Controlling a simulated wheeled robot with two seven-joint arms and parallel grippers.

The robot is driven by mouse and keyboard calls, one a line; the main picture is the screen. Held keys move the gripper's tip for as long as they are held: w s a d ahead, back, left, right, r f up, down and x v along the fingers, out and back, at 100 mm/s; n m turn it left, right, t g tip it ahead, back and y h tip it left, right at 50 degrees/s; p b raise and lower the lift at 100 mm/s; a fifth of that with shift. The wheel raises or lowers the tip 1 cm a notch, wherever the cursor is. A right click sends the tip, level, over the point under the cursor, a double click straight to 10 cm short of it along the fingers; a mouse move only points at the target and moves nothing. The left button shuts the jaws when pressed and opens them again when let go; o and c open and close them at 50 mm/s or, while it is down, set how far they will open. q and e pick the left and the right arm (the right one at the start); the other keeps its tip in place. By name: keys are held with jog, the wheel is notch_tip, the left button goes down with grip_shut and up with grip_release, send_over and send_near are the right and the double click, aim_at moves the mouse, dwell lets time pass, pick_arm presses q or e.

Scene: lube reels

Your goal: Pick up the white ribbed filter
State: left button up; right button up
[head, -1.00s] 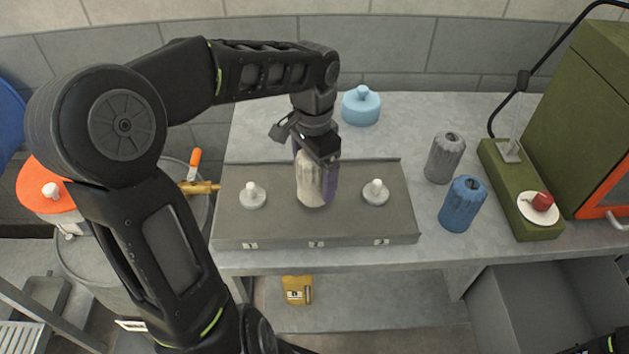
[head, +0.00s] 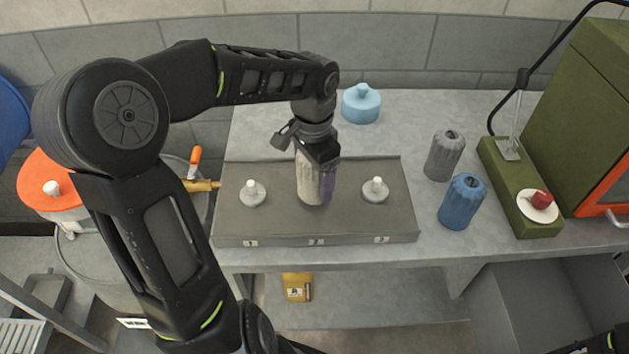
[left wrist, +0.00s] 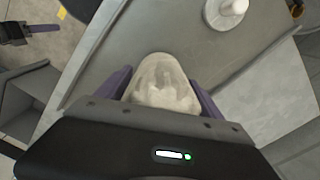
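The white ribbed filter (head: 309,180) stands upright at the middle position, marked 2, of the grey tray (head: 283,220). My left gripper (head: 321,178) points down from above, with its purple fingers on either side of the filter. In the left wrist view the pale domed filter top (left wrist: 165,85) fills the space between the two fingers (left wrist: 162,92), with no clear gap on either side. The gripper looks shut on it. The filter's base appears to be still at the tray. My right gripper (left wrist: 30,28) is only partly seen in the left wrist view, at the upper left.
White posts (head: 252,194) and (head: 376,190) stand left and right on the tray. A grey ribbed filter (head: 445,156) and a blue one (head: 462,202) stand to the right. A light blue lidded piece (head: 361,105) is behind. A green machine (head: 585,110) bounds the right.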

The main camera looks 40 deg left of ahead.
pick_arm(q)
jog(key=c, duration=1.3)
jog(key=shift+o, duration=0.2)
notch_tip(320, 180, up, 10)
jog(key=shift+r+b, duration=0.1)
jog(key=shift+b, duration=0.4)
